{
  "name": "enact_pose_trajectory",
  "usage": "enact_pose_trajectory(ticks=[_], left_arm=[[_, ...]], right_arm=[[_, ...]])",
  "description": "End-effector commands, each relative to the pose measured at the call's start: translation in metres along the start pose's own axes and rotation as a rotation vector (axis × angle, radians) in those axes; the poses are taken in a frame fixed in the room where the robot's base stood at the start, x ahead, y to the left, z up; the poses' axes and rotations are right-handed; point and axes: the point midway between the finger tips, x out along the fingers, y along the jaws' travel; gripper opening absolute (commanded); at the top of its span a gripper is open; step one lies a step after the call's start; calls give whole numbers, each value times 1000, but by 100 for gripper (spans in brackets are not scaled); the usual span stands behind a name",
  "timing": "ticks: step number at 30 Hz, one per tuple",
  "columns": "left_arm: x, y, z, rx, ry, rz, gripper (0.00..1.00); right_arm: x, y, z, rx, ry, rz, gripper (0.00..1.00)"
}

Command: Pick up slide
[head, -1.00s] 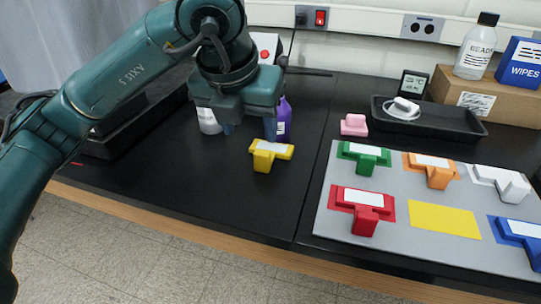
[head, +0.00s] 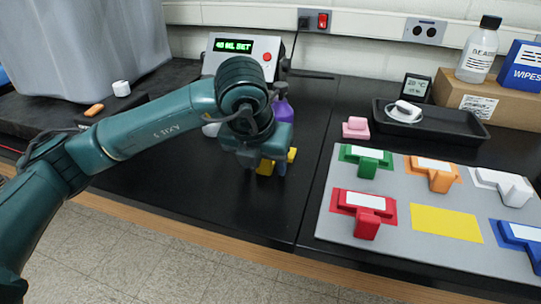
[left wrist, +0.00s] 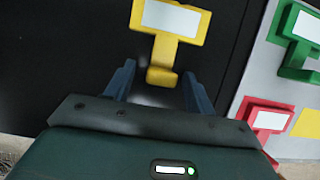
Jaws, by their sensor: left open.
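The yellow slide (left wrist: 175,22), a T-shaped block with a white label, lies on the black bench. In the head view only parts of the yellow slide (head: 265,168) show behind my gripper. My left gripper (left wrist: 160,85) is open. In the left wrist view its two blue-grey fingers stand on either side of the slide's stem end, with gaps visible. In the head view my left gripper (head: 268,172) hangs over the slide and hides most of it. My right gripper is not in view.
A grey mat (head: 400,250) to the right holds red, green, orange, white and blue T-shaped blocks and a bare yellow patch (head: 445,221). A pink block (head: 355,128), a black tray (head: 450,125) and a purple bottle (head: 283,108) stand farther back. The front bench is clear.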

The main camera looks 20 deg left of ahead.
Motion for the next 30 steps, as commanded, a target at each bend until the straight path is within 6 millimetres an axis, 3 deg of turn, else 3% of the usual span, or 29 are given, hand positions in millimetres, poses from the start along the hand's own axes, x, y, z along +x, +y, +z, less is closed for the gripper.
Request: enact_pose_trajectory(ticks=[5,21,30], left_arm=[[0,0,0,-1,0,0,47],[-1,0,0,-1,-1,0,3],[-5,0,2,-1,-2,-1,3]], right_arm=[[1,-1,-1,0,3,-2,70],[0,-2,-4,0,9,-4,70],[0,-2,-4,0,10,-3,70]])
